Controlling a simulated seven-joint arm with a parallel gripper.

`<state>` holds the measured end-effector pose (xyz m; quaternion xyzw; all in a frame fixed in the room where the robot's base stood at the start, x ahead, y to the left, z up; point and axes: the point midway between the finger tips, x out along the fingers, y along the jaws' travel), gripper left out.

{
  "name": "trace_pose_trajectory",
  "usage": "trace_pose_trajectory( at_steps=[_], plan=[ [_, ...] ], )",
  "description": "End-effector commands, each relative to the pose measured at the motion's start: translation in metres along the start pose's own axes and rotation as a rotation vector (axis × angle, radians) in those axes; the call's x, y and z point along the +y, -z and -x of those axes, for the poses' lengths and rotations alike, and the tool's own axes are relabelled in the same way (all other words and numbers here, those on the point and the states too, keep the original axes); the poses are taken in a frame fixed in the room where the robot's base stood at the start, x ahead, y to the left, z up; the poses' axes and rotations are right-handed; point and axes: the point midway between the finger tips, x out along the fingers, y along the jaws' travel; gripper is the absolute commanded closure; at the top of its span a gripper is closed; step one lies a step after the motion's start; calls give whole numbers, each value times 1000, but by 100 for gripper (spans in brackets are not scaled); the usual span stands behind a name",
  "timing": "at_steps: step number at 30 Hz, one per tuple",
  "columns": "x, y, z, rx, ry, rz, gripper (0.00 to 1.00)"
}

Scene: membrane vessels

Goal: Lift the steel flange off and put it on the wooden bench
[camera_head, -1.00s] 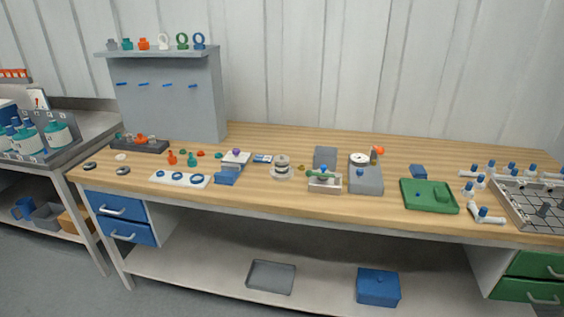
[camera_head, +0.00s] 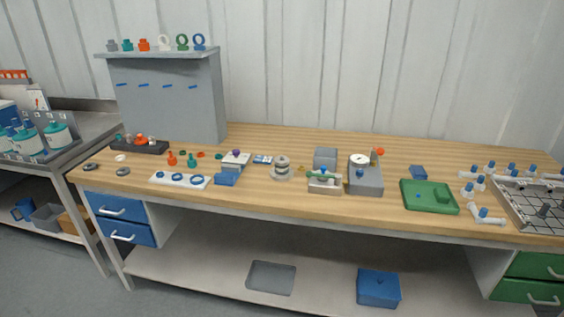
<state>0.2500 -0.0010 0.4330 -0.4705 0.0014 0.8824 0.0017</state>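A round steel-coloured stack (camera_head: 281,166) stands upright near the middle of the wooden bench (camera_head: 400,143). It looks like a flange assembly, with a wider grey disc on top, a narrower middle and a broad pale base. Which layer is the steel flange is too small to tell for certain. My gripper is in no view, so its position and state do not show.
Left of the stack are a white plate with blue rings (camera_head: 180,180) and a blue block (camera_head: 226,179). Right of it are a small vise-like fixture (camera_head: 325,188) and a grey gauge block (camera_head: 366,182). Bare wood shows behind the stack and left of the green tray (camera_head: 407,205).

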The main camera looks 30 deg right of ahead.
Motion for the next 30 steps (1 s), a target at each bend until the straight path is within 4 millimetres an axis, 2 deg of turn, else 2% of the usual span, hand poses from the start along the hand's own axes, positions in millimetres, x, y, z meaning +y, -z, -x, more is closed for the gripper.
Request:
trace_pose_trajectory(
  at_steps=[14, 25, 30],
  plan=[
    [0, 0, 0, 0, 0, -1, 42],
    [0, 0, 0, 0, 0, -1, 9],
    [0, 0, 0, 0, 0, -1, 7]
  ],
)
